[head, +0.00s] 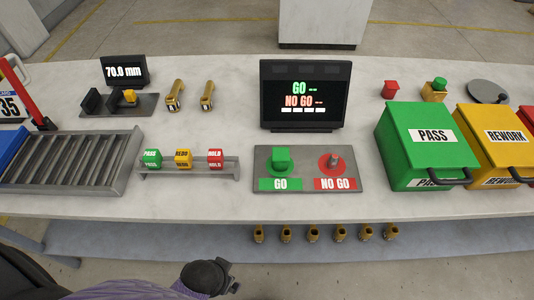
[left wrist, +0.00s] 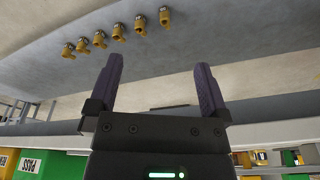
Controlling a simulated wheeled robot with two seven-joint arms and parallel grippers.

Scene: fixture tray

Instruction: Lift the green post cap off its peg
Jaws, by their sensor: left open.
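The green post cap (head: 282,160) is a green block sitting over the GO position of a grey fixture tray (head: 308,188), in the middle of the table. Its peg is hidden under it. Beside it, a bare grey peg (head: 335,160) stands in a red round base at NO GO. My left gripper (head: 229,277) is below the table's front edge, well short of the tray and a little left of it. The left wrist view shows its two dark fingers (left wrist: 160,75) spread apart with nothing between them. My right gripper is in neither view.
A dark GO/NO GO display (head: 305,95) stands behind the tray. A rack of coloured tags (head: 188,172) is at its left and a green PASS box (head: 415,150) at its right. Several brass fittings (head: 312,233) lie on a lower shelf, also in the left wrist view (left wrist: 115,32).

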